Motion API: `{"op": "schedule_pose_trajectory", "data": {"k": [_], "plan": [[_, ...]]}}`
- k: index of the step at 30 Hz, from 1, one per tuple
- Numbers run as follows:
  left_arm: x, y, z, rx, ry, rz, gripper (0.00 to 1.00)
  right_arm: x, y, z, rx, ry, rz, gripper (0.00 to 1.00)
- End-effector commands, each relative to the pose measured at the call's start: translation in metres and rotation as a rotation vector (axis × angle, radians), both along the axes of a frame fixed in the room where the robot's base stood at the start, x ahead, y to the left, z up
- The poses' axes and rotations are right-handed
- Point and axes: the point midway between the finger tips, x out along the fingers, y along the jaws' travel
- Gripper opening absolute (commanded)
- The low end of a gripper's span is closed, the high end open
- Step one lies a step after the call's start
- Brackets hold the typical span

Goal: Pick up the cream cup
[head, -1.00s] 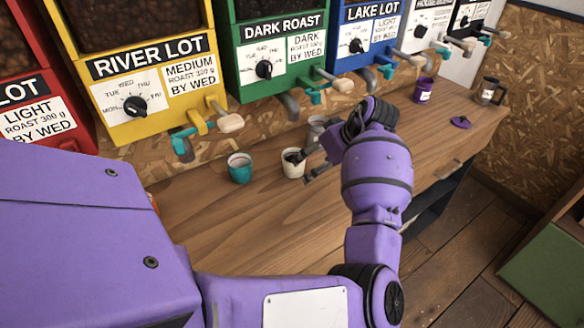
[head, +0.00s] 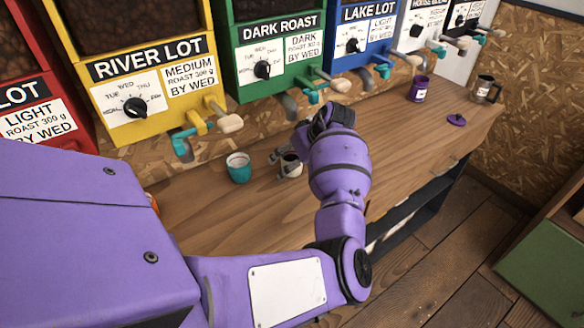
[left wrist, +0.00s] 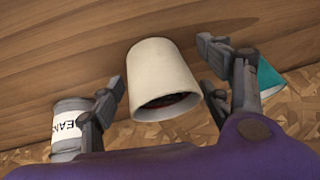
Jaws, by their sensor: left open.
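The cream cup (head: 293,169) stands upright on the wooden counter, partly hidden by my left gripper (head: 281,165) in the head view. In the left wrist view the cream cup (left wrist: 163,68) is large and central, with something dark and reddish inside its mouth. My left gripper (left wrist: 162,66) is open, with one finger on each side of the cup. Gaps show between both fingers and the cup, so it is not gripped. My right gripper is in neither view.
A teal cup (head: 238,168) stands close left of the cream cup. A grey labelled cup (left wrist: 68,122) is on its other side. Dispensers with taps line the back. A purple canister (head: 418,89), purple lid (head: 457,120) and metal mug (head: 483,89) are farther right. The front counter is clear.

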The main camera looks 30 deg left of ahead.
Motion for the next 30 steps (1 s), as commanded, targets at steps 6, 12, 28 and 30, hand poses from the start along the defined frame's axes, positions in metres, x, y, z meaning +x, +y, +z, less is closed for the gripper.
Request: {"op": "schedule_pose_trajectory", "data": {"k": [6,12,28,30], "plan": [[0.000,0.000,0.001,0.000,-0.001,-0.001,0.50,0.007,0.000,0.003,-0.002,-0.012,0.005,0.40],[0.000,-0.001,0.000,0.000,0.000,0.000,0.24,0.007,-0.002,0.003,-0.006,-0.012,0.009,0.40],[-0.001,0.000,-0.001,-0.001,0.003,0.000,0.15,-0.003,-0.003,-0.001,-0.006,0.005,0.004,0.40],[-0.001,0.000,-0.001,-0.001,0.003,0.000,0.15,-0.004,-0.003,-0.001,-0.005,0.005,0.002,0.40]]}}
